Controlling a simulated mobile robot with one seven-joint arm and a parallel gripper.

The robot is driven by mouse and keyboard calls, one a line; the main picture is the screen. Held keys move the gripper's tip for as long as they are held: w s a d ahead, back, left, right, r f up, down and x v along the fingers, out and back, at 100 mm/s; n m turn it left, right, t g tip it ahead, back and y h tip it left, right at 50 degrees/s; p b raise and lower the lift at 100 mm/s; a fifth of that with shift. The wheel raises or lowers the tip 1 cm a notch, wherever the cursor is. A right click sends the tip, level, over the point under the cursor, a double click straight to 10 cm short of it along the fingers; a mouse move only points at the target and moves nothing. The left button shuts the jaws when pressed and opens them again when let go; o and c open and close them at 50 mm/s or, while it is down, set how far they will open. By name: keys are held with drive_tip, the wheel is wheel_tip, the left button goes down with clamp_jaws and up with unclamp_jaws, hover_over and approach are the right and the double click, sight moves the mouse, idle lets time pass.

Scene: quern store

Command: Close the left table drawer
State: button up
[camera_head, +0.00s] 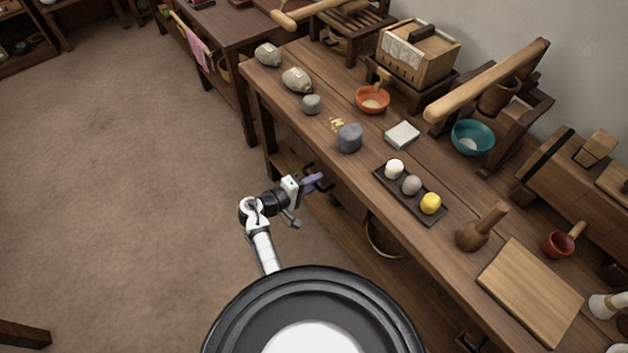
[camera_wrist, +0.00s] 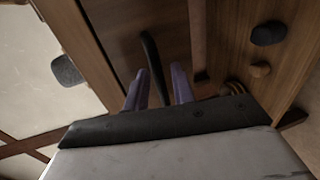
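The wooden table (camera_head: 345,172) runs diagonally through the head view. Below its front edge, near its left part, my gripper (camera_head: 318,180) with purple fingers is at the drawer front. In the wrist view, a dark brown drawer front (camera_wrist: 115,45) carries a curved black handle (camera_wrist: 150,62). The fingers of my gripper (camera_wrist: 158,88) are apart, and the handle shows between them. I cannot tell whether either finger touches it. The tabletop hides most of the drawer in the head view, so how far it stands out is unclear.
On the tabletop are grey stones (camera_head: 349,137), an orange bowl (camera_head: 373,99), a dark tray (camera_head: 424,213) with small items and a wooden board (camera_head: 530,290). A metal bowl (camera_head: 383,240) sits under the table. The floor (camera_head: 120,190) to the left is clear.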

drive_tip(key=shift+w+d, duration=0.1)
drive_tip(key=shift+d, duration=0.05)
drive_tip(key=shift+c, duration=0.3)
clamp_jaws()
drive_tip(key=x, duration=0.1)
drive_tip(key=b+x, duration=0.1)
drive_tip(key=shift+w+d+r, duration=0.2)
drive_tip(key=shift+d+r, duration=0.05)
drive_tip(key=shift+o, duration=0.3)
unclamp_jaws()
drive_tip(key=shift+w+d+f, duration=0.1)
